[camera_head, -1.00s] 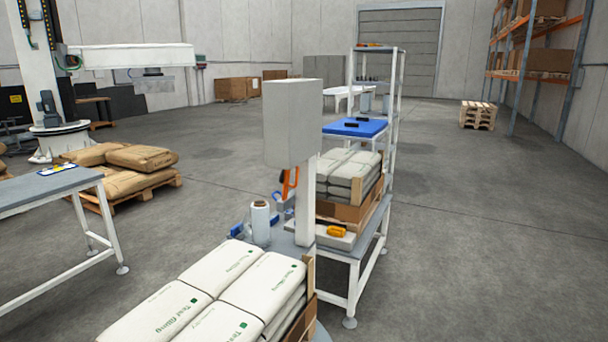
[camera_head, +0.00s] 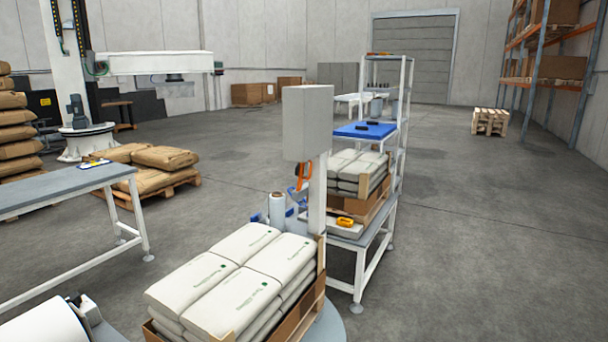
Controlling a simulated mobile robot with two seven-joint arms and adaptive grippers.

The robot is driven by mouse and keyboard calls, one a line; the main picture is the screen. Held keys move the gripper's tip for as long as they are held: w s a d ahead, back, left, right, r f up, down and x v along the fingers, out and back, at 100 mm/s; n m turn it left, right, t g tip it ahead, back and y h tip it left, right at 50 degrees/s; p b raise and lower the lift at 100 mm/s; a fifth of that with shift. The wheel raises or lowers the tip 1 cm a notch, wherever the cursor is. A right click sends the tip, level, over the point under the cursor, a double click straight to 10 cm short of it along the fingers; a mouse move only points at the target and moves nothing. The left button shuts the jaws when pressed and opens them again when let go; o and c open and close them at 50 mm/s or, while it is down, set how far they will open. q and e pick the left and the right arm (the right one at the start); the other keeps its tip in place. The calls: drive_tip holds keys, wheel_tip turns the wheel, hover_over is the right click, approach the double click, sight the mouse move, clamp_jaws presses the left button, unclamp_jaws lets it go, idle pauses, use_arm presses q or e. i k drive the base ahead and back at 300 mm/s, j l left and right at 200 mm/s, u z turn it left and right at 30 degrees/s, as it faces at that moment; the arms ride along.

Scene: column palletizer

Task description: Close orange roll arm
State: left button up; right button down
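An orange arm-like part (camera_head: 299,194) shows beside the white post (camera_head: 317,195), under a grey box-shaped head (camera_head: 307,122). It is small and partly hidden by the post, so I cannot tell whether it is open or closed. A white film roll (camera_head: 277,210) stands upright just left of it. Neither of my grippers is in view.
A crate (camera_head: 300,318) of white bags stands in front of the post. A grey bench (camera_head: 62,188) is at the left. A table (camera_head: 376,236) with a second bag crate and a small orange-yellow tool (camera_head: 345,221) is behind the post. Open floor lies at the right.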

sight(299, 168)
drive_tip(key=u, duration=1.4)
drive_tip(key=l+u, duration=0.45)
drive_tip(key=l, duration=1.55)
drive_tip(key=k+l, duration=0.15)
drive_tip(key=l, duration=2.4)
drive_tip(key=k, duration=0.05)
